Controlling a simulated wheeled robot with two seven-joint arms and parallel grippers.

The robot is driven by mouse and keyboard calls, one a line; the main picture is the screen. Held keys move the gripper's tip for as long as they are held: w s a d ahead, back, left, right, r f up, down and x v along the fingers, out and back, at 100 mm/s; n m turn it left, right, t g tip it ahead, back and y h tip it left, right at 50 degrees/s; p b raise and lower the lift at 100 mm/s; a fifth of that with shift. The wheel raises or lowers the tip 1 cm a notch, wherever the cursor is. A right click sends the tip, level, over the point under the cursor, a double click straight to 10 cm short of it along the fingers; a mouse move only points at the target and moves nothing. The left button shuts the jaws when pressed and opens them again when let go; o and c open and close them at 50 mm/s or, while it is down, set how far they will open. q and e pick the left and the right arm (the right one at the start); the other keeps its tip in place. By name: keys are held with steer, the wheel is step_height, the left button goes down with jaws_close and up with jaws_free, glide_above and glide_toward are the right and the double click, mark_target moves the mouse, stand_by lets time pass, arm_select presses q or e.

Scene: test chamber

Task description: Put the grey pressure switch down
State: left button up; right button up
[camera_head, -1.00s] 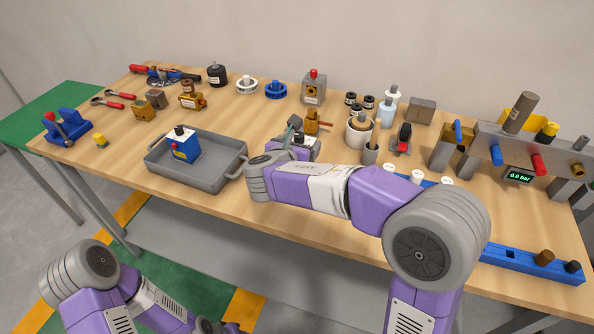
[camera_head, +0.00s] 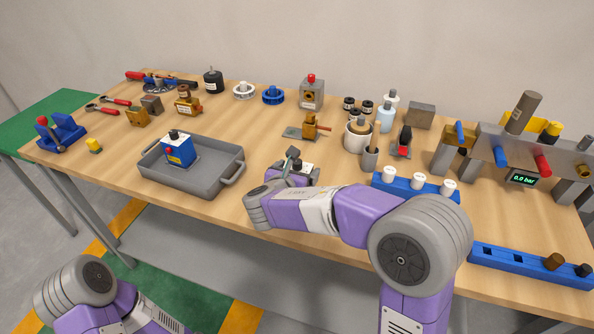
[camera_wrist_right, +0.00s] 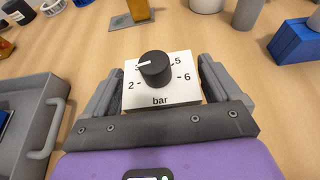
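The grey pressure switch shows a white top plate with a black knob and a "bar" scale (camera_wrist_right: 162,78) in the right wrist view. It sits between the fingers of my right gripper (camera_wrist_right: 162,88), which press against its two sides. My left gripper is out of view; only part of that arm shows at bottom left.
A grey tray (camera_head: 222,188) holding a blue switch box (camera_head: 180,150) stands left of my right gripper. A brass valve on a flat plate (camera_head: 309,128) stands behind it. A blue rack with white caps (camera_head: 395,188) lies right. Bare wood lies between tray and valve.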

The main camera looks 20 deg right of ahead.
steer(key=shift+o, duration=0.5)
steer(key=shift+r, duration=0.2)
steer(key=shift+s+a+r, duration=0.2)
steer(key=shift+s, duration=0.05)
steer(key=p+v, duration=0.3)
steer(key=v, duration=0.8)
steer(key=shift+s, duration=0.2)
